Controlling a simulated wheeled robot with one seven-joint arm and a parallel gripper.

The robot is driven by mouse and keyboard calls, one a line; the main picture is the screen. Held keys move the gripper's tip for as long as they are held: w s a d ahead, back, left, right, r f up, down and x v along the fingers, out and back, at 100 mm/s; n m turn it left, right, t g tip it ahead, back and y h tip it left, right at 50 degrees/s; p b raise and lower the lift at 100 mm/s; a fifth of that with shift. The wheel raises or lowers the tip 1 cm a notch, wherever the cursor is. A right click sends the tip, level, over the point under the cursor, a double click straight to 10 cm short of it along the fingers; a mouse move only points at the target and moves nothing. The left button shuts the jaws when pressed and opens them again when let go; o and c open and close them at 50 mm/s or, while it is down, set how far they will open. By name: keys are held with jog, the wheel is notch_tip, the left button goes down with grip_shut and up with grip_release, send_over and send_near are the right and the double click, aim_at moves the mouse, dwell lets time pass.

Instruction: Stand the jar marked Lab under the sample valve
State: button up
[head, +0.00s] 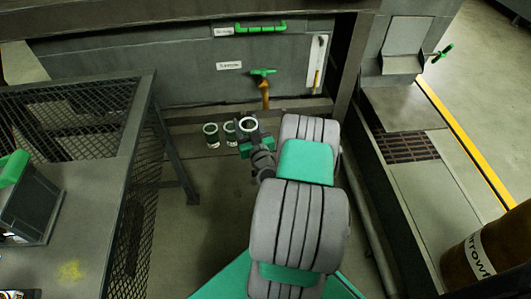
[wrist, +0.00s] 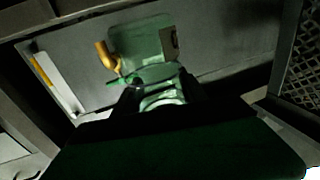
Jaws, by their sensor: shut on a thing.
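My gripper (head: 256,143) is shut on a clear jar (head: 249,125), held at the shelf. In the wrist view the held jar (wrist: 143,45) looks greenish, with a label (wrist: 170,42) too dark to read, so I cannot tell if it says Lab. The sample valve (head: 264,92) is a brass spout with a green handle on the back panel, above and slightly right of the jar; it also shows in the wrist view (wrist: 105,55). Two more jars, a left one (head: 211,134) and a middle one (head: 230,131), stand just left of the held jar. Whether the held jar touches the shelf is unclear.
The shelf (head: 185,118) runs along the panel's foot. A sight gauge (head: 318,62) hangs right of the valve, before an upright post (head: 350,65). A mesh-sided bench (head: 115,150) stands at left. A brown drum (head: 485,245) is at lower right.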

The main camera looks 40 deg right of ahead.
jog(key=s+d+f+m+g+h+b, duration=0.1)
jog(key=s+d+f+h+b, duration=0.15)
jog(key=f, duration=0.45)
jog(key=s+d+f+m+g+h+b, duration=0.1)
jog(key=s+d+f+b, duration=0.1)
jog(key=s+d+f, duration=0.3)
jog(key=shift+w+d+f+b, duration=0.15)
jog(key=shift+w+d+f, duration=0.6)
jog(key=shift+w+d, duration=1.45)
jog(key=shift+w+d+f+b, duration=0.15)
jog(key=shift+w+d+f, duration=0.65)
jog(key=shift+w, duration=2.75)
jog(key=shift+w+d+f+b, duration=0.15)
jog(key=shift+w+d+f, duration=0.55)
jog(key=shift+w+d, duration=1.55)
jog(key=shift+w+a, duration=0.6)
jog(key=shift+a, duration=0.1)
jog(key=shift+f, duration=0.25)
jog(key=o, duration=1.6)
jog(key=shift+c, duration=0.2)
